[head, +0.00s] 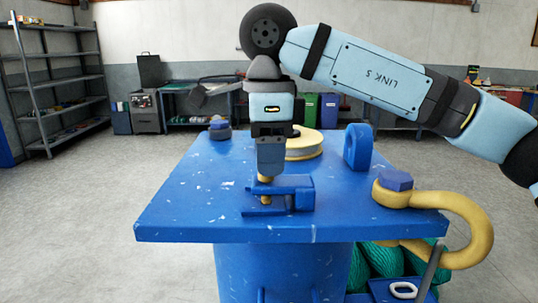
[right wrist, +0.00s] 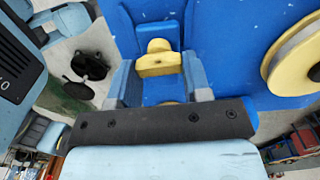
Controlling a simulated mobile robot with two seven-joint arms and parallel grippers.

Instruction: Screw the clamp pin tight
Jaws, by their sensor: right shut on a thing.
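The blue clamp (head: 298,190) sits near the front edge of the blue table top (head: 190,200). My right gripper (head: 268,174) points straight down over the clamp and is shut on the top of the pin. In the right wrist view the yellow pin head (right wrist: 158,62) lies between the two fingers, with the blue clamp (right wrist: 158,12) beyond. The fingers hide part of the pin's top in the head view. My left gripper is not in view.
A pale yellow spool (head: 305,146) lies behind the clamp. A blue ring (head: 357,148) stands to the right. A yellow shackle (head: 465,225) with a blue bolt head (head: 395,181) overhangs the right corner. The table's left side is clear.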

